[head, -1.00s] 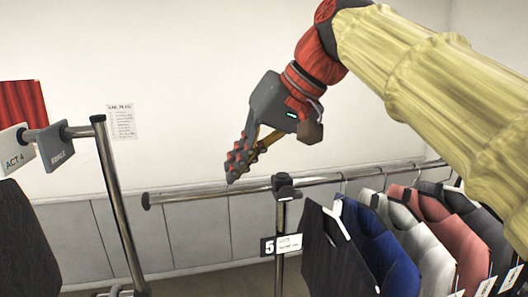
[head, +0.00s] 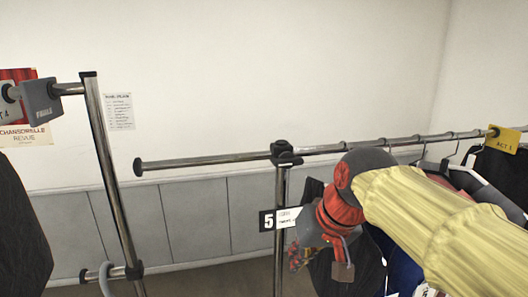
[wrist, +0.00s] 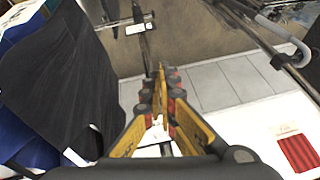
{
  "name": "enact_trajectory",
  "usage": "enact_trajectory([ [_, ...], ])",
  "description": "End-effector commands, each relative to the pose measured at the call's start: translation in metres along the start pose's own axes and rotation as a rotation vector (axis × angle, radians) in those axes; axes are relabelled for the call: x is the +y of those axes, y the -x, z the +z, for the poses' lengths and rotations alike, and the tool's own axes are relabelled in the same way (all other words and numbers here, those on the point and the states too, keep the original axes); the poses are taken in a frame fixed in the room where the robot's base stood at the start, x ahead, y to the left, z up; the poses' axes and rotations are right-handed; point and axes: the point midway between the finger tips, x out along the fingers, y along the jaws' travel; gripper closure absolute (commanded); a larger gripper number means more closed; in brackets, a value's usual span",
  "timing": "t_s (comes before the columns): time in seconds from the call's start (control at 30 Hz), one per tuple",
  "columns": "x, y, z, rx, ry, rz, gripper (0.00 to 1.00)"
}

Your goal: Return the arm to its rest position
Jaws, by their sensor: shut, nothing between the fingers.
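My arm (head: 420,215) reaches in from the lower right of the head view and bends down at a red and grey wrist. My gripper (head: 297,258) hangs low beside the rack post, below the rail, in front of or beside a black garment; I cannot tell whether they touch. Its fingers are partly hidden by the wrist. In the wrist view my gripper (wrist: 160,80) has its yellow fingers with red and dark pads together, empty. The black garment (wrist: 65,80) fills the left of that view.
The garment rail (head: 210,160) runs across the head view, its post (head: 279,230) bearing a "5" tag (head: 267,220). Hung clothes crowd the right, by a yellow "ACT 1" tag (head: 503,140). Another rack (head: 108,160) stands left. Open floor shows between the racks.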

Motion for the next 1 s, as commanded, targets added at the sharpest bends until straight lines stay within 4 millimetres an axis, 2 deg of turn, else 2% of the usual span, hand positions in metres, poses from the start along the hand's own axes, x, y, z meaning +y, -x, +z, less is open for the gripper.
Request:
enact_trajectory([
  [0.03,0.016,-0.029,0.029,0.001,-0.005,0.023,1.0],
  [0.1,0.034,-0.052,0.058,0.002,-0.009,0.053,1.0],
  [0.3,0.078,-0.116,0.139,0.003,-0.016,0.125,1.0],
  [0.6,0.128,-0.201,0.251,-0.001,-0.03,0.199,1.0],
  [0.7,0.14,-0.225,0.282,-0.001,-0.04,0.216,1.0],
  [0.8,0.148,-0.245,0.305,0.01,-0.053,0.224,1.0],
  [1.0,0.157,-0.261,0.319,0.055,-0.07,0.236,1.0],
])
